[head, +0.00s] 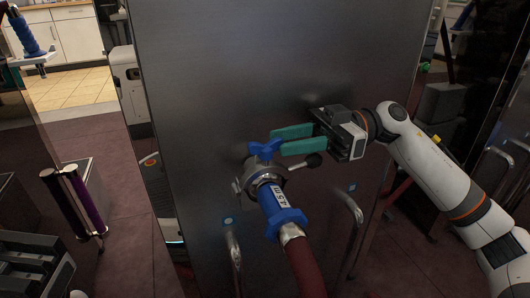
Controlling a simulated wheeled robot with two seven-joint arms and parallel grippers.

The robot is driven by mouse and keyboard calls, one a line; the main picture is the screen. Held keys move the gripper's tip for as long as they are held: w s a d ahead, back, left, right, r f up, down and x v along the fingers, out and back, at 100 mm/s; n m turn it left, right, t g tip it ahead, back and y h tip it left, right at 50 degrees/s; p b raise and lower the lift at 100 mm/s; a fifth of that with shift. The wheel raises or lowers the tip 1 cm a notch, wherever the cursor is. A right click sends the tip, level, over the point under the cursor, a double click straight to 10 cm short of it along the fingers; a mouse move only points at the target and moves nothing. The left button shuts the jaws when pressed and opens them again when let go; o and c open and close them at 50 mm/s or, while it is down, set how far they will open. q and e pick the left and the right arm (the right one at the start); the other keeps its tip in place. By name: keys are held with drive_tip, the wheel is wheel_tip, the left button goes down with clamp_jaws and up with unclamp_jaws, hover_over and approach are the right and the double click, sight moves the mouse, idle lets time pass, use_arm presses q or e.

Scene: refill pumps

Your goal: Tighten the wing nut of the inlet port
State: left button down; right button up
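The blue wing nut (264,149) sits on top of the metal clamp of the inlet port (262,172), on the front of a large grey metal panel. A hose with a blue connector (284,213) comes out of the port towards me. My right gripper (277,143) reaches in from the right with its two green fingers spread apart. Their tips are at the right side of the wing nut, and one wing seems to lie between them. I cannot tell whether they touch it. My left gripper is not in view.
Two metal handles, one on the left (235,255) and one on the right (352,215), stand out from the panel (220,80). The dark red hose (304,264) runs down between them.

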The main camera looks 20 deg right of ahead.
sight(283, 142)
drive_tip(key=shift+a+b, duration=0.5)
drive_tip(key=shift+a, duration=1.8)
drive_tip(key=shift+c, duration=0.2)
clamp_jaws()
